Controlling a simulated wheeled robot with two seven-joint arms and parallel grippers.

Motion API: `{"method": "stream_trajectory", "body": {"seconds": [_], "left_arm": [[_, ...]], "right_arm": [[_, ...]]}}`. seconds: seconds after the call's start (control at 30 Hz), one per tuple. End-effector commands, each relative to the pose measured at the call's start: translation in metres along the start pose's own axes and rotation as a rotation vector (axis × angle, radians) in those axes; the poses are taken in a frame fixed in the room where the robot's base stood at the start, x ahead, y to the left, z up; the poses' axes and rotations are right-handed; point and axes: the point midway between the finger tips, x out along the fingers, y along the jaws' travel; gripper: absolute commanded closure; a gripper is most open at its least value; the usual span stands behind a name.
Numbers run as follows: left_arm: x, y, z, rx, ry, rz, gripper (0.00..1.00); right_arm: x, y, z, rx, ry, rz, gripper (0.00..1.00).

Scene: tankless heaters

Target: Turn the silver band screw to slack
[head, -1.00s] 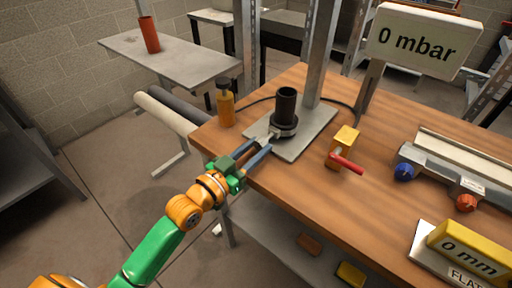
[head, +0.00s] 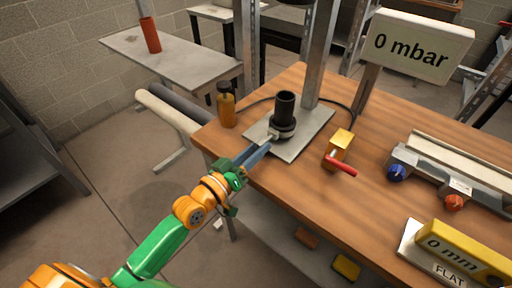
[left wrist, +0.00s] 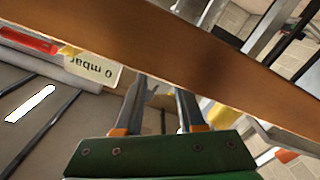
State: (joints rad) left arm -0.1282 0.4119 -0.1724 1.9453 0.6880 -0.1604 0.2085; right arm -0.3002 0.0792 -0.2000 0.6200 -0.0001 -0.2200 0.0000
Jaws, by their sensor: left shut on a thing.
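A black upright cylinder (head: 285,108) stands on a grey metal plate (head: 312,132) on the bench. A collar with a silver band (head: 280,133) is around its lower part. The silver band screw (head: 270,138) sticks out at the collar's front left, small and mostly hidden by my fingers. My left gripper (head: 266,147) reaches in from the lower left and is shut on the screw. In the left wrist view its two fingers (left wrist: 160,100) point up the picture, and the grip point is unclear. My right gripper is not in view.
An amber bottle (head: 226,106) stands left of the plate. A yellow block with a red handle (head: 340,150) is on the right. A metal post (head: 317,60) rises behind the cylinder. A sign (head: 418,40) reads 0 mbar. Bare wood lies in front.

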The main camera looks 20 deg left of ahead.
Motion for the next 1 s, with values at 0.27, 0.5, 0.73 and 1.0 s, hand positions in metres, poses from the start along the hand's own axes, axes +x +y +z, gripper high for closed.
{"method": "stream_trajectory", "body": {"seconds": [0.27, 0.5, 0.73, 1.0], "left_arm": [[0.000, 0.000, -0.001, -0.016, 0.002, 0.001, 1.00], [0.000, 0.000, -0.001, -0.015, 0.002, 0.001, 0.53], [0.000, 0.000, -0.001, -0.015, 0.001, 0.000, 0.31], [-0.012, -0.001, 0.001, -0.016, 0.000, -0.002, 0.31]], "right_arm": [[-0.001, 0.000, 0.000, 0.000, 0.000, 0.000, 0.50], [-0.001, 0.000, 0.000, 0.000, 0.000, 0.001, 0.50], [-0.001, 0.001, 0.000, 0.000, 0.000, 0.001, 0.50], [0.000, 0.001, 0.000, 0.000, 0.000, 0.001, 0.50]]}}
